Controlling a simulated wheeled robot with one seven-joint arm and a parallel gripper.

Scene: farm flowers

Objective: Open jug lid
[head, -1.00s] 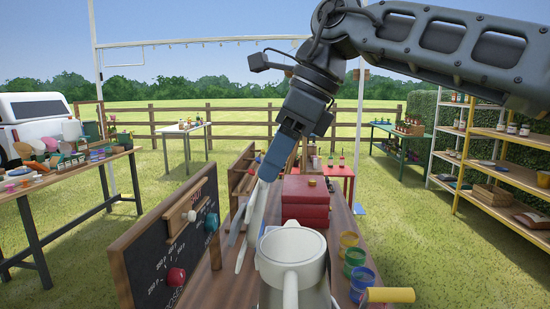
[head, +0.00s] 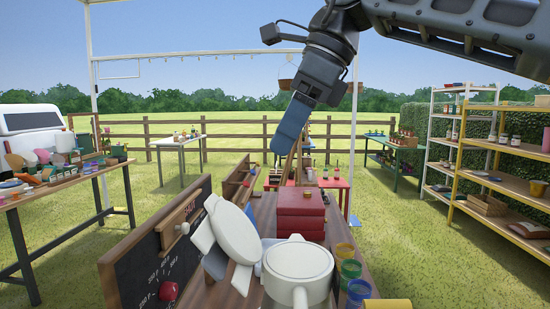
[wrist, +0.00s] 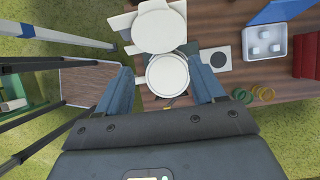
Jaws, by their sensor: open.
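The white jug (head: 297,262) stands on the wooden table, its round top facing up and its handle toward me. A round white disc (head: 236,230) that looks like the lid leans left of the jug, tilted up, with grey-white flat pieces behind it. In the wrist view the jug (wrist: 167,76) shows as a round white shape between my fingers, and the disc (wrist: 160,30) lies just above it. I cannot tell whether the disc is joined to the jug. My gripper (head: 284,150) is open and empty, raised above and behind the jug, apart from it.
A stack of red boxes (head: 303,204) stands behind the jug. Small coloured cups (head: 350,270) stand to its right. A chalkboard (head: 135,268) stands at the left. The wrist view shows a pale tray with white pieces (wrist: 264,43).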

